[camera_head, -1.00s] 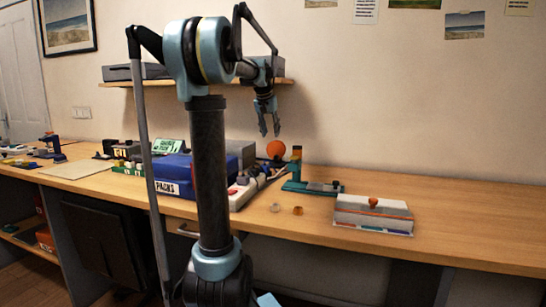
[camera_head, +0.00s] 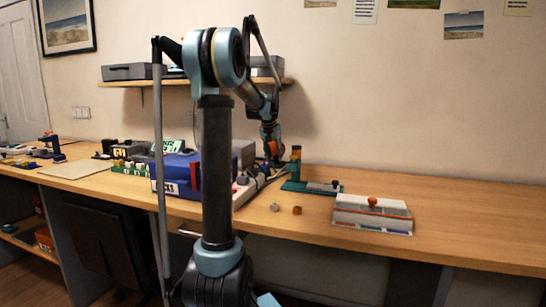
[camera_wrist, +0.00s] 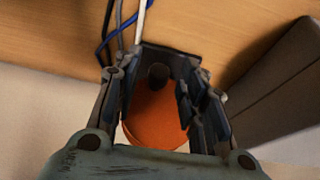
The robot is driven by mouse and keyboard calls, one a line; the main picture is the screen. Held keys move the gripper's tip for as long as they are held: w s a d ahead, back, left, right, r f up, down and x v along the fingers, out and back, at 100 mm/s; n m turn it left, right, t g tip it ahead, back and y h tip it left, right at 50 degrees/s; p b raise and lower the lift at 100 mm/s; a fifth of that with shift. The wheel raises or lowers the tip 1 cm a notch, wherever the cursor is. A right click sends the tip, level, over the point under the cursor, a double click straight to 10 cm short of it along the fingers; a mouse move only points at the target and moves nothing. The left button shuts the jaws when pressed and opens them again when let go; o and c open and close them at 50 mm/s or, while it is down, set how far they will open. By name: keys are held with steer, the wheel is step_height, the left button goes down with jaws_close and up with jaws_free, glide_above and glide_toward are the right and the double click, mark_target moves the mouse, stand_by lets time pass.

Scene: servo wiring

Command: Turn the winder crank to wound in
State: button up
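The winder shows as a round orange disc (camera_wrist: 157,118) between my gripper's fingers in the wrist view. A small dark knob (camera_wrist: 158,73), which may be the crank's handle, stands at its far edge. My gripper (camera_wrist: 160,62) is open, with one finger on each side of the disc. I cannot tell whether either finger touches the knob or disc. In the head view my gripper (camera_head: 271,150) is low behind the work area, left of a teal stand (camera_head: 294,170), and covers most of the orange disc. The crank's angle cannot be read.
Blue and white cables (camera_wrist: 120,28) run past the fingertips in the wrist view. A blue box marked PACKS (camera_head: 178,173) and a white power strip (camera_head: 241,195) lie near the arm. A white case with an orange knob (camera_head: 372,214) sits right; the table beyond is clear.

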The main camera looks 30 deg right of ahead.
jaws_close()
steer(key=shift+y, duration=0.3)
steer(key=t+y, duration=0.2)
steer(key=t, duration=0.1)
steer(key=m+t+y, duration=0.1)
steer(key=shift+w+f, duration=0.1)
steer(key=shift+f, duration=0.15)
steer(key=t+y, duration=0.1)
steer(key=t, duration=0.1)
steer(key=m+t+y, duration=0.1)
steer(key=t, duration=0.1)
steer(key=shift+w+a+f, duration=0.1)
steer(key=shift+w+a, duration=0.1)
steer(key=shift+a+y, duration=0.1)
steer(key=shift+y, duration=0.3)
stand_by(0.3)
jaws_free()
